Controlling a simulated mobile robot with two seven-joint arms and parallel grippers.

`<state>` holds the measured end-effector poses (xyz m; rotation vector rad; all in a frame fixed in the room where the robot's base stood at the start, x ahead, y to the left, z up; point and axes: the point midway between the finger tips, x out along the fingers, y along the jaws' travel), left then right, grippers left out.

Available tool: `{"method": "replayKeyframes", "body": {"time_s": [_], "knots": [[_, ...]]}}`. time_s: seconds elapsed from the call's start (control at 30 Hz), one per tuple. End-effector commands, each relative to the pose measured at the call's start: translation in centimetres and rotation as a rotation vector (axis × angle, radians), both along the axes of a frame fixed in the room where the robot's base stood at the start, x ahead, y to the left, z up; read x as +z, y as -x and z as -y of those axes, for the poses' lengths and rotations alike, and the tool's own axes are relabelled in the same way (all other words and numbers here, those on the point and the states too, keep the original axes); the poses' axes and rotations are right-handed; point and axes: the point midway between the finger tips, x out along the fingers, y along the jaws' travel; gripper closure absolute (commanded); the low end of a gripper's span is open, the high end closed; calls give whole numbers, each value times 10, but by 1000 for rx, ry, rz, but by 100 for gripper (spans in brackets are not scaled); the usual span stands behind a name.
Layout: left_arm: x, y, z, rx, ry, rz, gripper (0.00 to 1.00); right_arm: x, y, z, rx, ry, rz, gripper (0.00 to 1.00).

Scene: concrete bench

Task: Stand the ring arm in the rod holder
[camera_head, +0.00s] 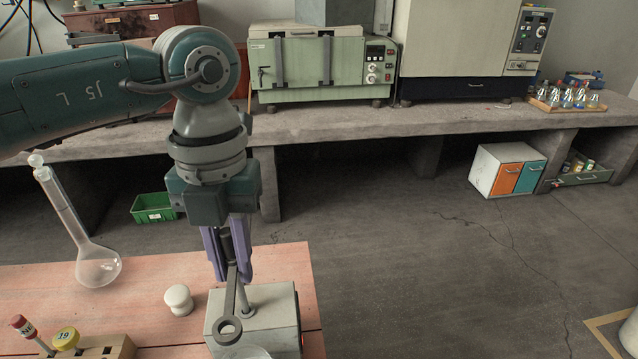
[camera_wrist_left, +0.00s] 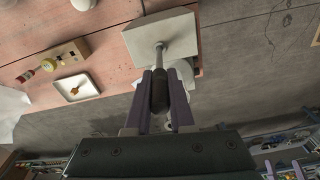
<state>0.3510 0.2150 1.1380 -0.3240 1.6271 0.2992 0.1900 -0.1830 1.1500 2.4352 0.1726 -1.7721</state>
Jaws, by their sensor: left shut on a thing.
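The ring arm (camera_head: 228,329) has a dark grip, a thin grey rod and a flat grey bar ending in a ring. My left gripper (camera_head: 230,277) is shut on its dark grip, which also shows between the purple fingers in the left wrist view (camera_wrist_left: 160,90). The rod holder (camera_head: 282,304) is a pale grey block at the near right of the pink table. The rod points down to a round collar on its top, seen in the left wrist view (camera_wrist_left: 133,39). I cannot tell how far the rod sits inside.
A white stopper (camera_head: 178,299) stands left of the holder, with a glass flask (camera_head: 97,266) further left. A wooden block (camera_head: 108,347) with capped vials is at the near left. A glass rim (camera_head: 246,353) shows in front of the holder.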

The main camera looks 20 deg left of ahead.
Motion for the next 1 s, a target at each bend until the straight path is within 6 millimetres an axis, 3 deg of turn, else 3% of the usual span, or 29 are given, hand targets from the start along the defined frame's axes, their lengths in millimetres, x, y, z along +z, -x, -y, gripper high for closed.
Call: {"method": "replayKeyframes", "body": {"time_s": [1.0], "knots": [[-34, 0, 0, 0, 1, 1, 100, -30, 0, 0, 0, 0, 1, 0]]}}
